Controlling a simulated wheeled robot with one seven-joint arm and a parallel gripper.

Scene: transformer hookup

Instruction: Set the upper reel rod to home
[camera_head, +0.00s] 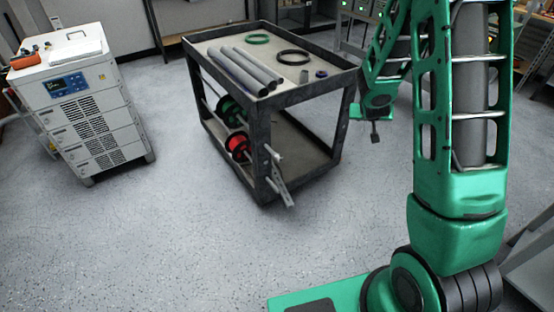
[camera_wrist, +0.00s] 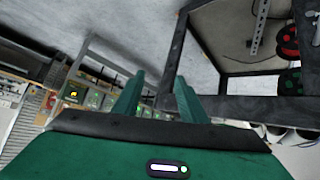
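A dark cart (camera_head: 265,192) stands mid-room with a green reel (camera_head: 230,110) and a red reel (camera_head: 239,146) on its open left side. A thin light rod (camera_head: 272,152) ends near the cart's front corner post, above a slotted metal bracket (camera_head: 278,180). I cannot tell clearly which rod carries which reel. In the wrist view the red reel (camera_wrist: 288,42), green reel (camera_wrist: 290,82) and bracket (camera_wrist: 258,27) show at the upper right, tilted. My gripper (camera_wrist: 157,95) is open and empty, its green fingers apart. In the head view it hangs right of the cart, apart from the reels.
The cart top holds grey tubes (camera_head: 247,70), a black ring (camera_head: 294,57) and a green ring (camera_head: 256,39). A white cabinet (camera_head: 85,110) stands at left. Shelving (camera_head: 350,30) lines the back. The floor (camera_head: 190,230) in front of the cart is clear.

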